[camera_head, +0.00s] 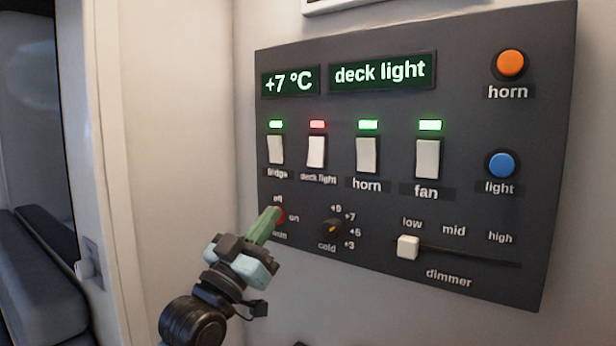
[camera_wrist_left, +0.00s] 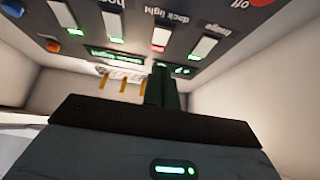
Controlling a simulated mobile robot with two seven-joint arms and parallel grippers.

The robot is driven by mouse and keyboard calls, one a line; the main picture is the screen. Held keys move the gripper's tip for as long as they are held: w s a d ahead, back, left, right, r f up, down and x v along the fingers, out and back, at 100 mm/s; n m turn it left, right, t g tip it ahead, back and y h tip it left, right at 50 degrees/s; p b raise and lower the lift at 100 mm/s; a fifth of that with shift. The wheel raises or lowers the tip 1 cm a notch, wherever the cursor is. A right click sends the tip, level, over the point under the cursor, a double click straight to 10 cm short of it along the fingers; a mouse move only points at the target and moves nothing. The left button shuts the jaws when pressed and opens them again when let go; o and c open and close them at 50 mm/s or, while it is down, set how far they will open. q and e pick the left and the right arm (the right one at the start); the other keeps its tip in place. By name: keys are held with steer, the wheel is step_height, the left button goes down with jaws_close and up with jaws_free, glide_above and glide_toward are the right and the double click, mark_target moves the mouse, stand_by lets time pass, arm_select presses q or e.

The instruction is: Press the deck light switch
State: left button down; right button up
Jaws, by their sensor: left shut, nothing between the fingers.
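The deck light switch (camera_head: 316,152) is a white rocker, second from left in the row on the dark panel. A red lamp is lit above it; its neighbours' lamps are green. In the left wrist view the deck light switch (camera_wrist_left: 161,37) shows near the top, beyond my gripper. My left gripper (camera_head: 268,222) is shut and empty. Its green fingertips are below and left of the switch, in front of the red knob and partly hiding it. In the left wrist view the left gripper (camera_wrist_left: 165,75) points toward the panel. My right gripper is not in view.
Orange and blue buttons are at right.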

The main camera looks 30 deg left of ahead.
mark_target(315, 157)
arm_select(q)
steer(key=shift+s+a+r, duration=0.15)
steer(key=shift+s+r, duration=0.05)
steer(key=shift+r, duration=0.6)
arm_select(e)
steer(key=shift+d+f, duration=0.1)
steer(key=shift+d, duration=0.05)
